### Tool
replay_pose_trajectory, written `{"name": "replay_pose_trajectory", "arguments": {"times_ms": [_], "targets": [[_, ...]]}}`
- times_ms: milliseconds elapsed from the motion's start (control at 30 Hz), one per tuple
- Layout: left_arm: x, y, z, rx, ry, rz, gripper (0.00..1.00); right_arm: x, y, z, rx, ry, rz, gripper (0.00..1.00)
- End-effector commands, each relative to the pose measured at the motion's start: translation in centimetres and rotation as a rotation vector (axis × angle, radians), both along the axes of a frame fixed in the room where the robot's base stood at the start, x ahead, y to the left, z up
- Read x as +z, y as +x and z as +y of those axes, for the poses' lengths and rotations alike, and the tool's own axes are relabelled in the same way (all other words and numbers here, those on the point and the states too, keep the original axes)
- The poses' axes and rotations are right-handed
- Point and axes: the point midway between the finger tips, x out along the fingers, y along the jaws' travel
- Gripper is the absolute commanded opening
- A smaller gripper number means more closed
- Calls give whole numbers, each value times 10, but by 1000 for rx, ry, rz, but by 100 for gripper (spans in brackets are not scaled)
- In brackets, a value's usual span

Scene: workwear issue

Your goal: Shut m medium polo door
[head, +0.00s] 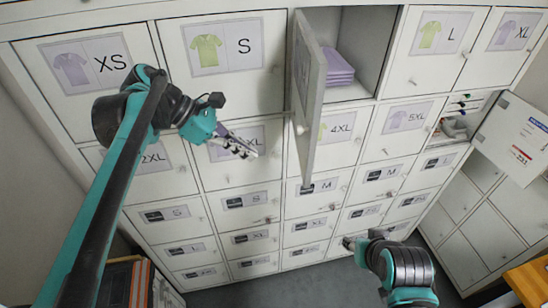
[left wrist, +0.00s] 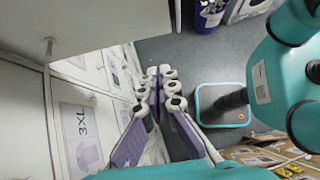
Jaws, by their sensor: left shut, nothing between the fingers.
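The M polo door (head: 308,85) is in the top row of the white locker wall, between the S door and the L door. It stands wide open, swung out from its left side, and its label is mostly hidden. The compartment (head: 356,40) behind it holds a stack of folded purple polos (head: 338,68). My left gripper (head: 248,151) is shut and empty, in front of the 3XL door, left of and apart from the open door. Its closed fingers show in the left wrist view (left wrist: 165,75). My right gripper (head: 348,243) is low at the right; its fingers are too small to read.
An open compartment (head: 458,122) at the right holds small items, with a white door panel (head: 515,135) swung out beside it. Other locker doors look shut. A box (head: 133,284) stands at lower left. Grey floor (head: 310,285) is clear in front.

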Motion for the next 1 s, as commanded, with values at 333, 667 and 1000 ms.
{"name": "replay_pose_trajectory", "arguments": {"times_ms": [333, 667, 1000], "targets": [[-46, 6, -47, -5, 2, -2, 0, 10, 0, 0, 0, 0, 0, 40], [-66, 13, -94, -5, 2, -3, 0, 24, 0, 0, 0, 0, 0, 40], [-68, 15, -106, -2, 2, -3, 0, 26, 0, 0, 0, 0, 0, 40]]}}
